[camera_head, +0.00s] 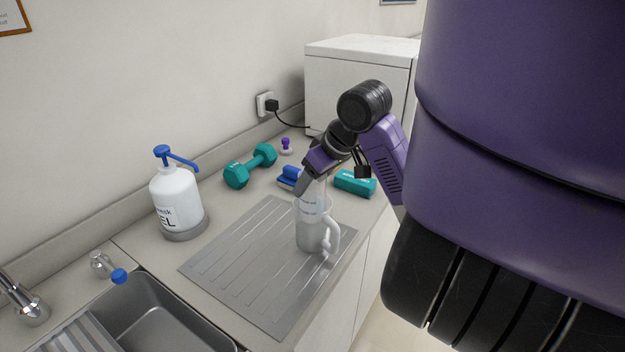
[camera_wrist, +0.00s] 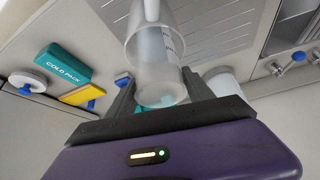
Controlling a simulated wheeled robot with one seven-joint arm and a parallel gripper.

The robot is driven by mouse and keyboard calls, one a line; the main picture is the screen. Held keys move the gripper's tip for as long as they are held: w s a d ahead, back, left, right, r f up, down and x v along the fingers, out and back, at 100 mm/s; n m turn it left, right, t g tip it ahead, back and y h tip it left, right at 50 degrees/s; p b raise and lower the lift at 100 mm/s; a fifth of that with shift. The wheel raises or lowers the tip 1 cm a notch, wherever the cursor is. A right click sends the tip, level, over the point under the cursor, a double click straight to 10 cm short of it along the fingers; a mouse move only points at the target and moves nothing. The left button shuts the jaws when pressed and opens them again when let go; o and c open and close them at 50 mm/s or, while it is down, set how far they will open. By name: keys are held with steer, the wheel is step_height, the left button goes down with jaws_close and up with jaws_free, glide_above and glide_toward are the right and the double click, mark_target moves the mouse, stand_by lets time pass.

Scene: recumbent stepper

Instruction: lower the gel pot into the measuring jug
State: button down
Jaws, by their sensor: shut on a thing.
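The measuring jug (camera_head: 309,236), translucent with a side handle, stands upright on the ribbed drainboard in the head view. My gripper (camera_head: 311,187) is directly above the jug's mouth, pointing down. In the wrist view my gripper (camera_wrist: 162,98) is shut on a pale, frosted gel pot (camera_wrist: 161,88), held between the two fingers. The jug (camera_wrist: 143,40) shows beyond the pot in that view, with its scale marks and handle. The pot overlaps the jug's mouth in view; I cannot tell how far it is inside. In the head view the pot is mostly hidden by the fingers.
A white pump bottle (camera_head: 177,200) stands left of the grooved drainboard (camera_head: 232,262). A teal dumbbell (camera_head: 250,166), a blue-topped object (camera_head: 290,178) and a teal cold pack (camera_head: 355,183) lie behind the jug. A sink (camera_head: 165,318) is at the front left.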

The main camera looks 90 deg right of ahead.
mark_target(326, 175)
steer(key=shift+f+b, duration=1.25)
steer(key=shift+f, duration=0.55)
steer(key=shift+f, duration=0.1)
steer(key=shift+c, duration=1.5)
jaws_free()
steer(key=p+v, duration=0.1)
steer(key=v, duration=0.7)
steer(key=shift+p, duration=0.4)
